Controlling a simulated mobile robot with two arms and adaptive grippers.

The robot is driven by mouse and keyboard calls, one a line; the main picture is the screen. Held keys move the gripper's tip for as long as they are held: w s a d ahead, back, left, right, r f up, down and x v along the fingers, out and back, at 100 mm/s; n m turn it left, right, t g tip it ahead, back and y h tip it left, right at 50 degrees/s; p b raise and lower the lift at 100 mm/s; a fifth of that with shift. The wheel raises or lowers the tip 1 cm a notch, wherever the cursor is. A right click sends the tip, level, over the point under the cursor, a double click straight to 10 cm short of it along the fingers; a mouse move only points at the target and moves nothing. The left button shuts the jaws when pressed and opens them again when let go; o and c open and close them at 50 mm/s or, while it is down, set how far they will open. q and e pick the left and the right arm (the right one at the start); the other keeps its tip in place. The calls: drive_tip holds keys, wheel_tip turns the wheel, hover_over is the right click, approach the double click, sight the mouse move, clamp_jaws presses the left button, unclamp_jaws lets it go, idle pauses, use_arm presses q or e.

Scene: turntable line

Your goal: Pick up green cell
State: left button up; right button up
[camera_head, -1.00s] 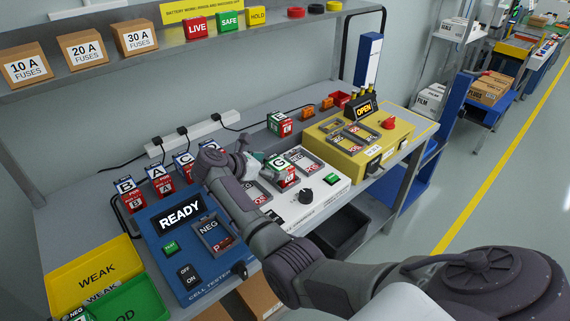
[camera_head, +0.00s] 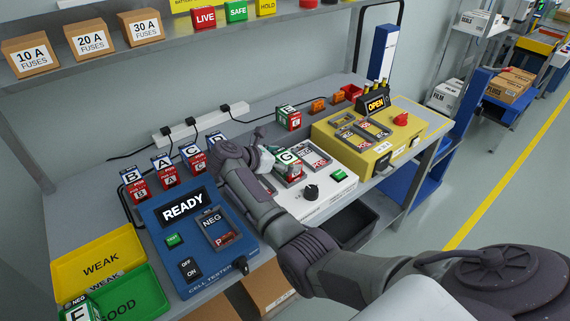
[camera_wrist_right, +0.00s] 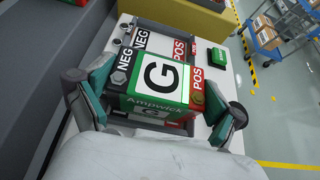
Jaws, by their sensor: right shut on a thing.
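The green cell marked G (camera_head: 287,156) is at the left bay of the white unit (camera_head: 330,187). In the right wrist view the cell (camera_wrist_right: 155,82) shows a green frame, a black NEG end and a red POS end. My right gripper (camera_head: 268,160) is shut on it, with one finger on each side in the right wrist view (camera_wrist_right: 155,108). I cannot tell whether the cell's underside touches the bay. My left gripper is not in view.
The blue cell tester (camera_head: 185,245) reading READY stands left of the white unit. The yellow unit (camera_head: 350,155) reading OPEN stands right. Another green-topped cell (camera_head: 288,118) is behind. Cells A, B, C and D line the back left. Yellow WEAK (camera_head: 75,252) and green GOOD trays (camera_head: 150,293) lie front left.

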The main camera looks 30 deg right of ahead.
sight(286, 157)
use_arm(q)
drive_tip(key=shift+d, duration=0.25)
use_arm(e)
drive_tip(key=shift+w+r, duration=0.1)
drive_tip(key=shift+r, duration=0.55)
wheel_tip(286, 157, up, 3)
drive_tip(key=shift+d+f+b, duration=0.1)
drive_tip(key=shift+d+b, duration=0.05)
drive_tip(key=shift+b, duration=0.45)
use_arm(q)
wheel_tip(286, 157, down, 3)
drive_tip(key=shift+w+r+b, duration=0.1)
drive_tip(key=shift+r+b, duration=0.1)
drive_tip(key=shift+b, duration=0.5)
use_arm(e)
drive_tip(key=s+d+r, duration=0.6)
drive_tip(key=s+r, duration=0.1)
drive_tip(key=s, duration=0.3)
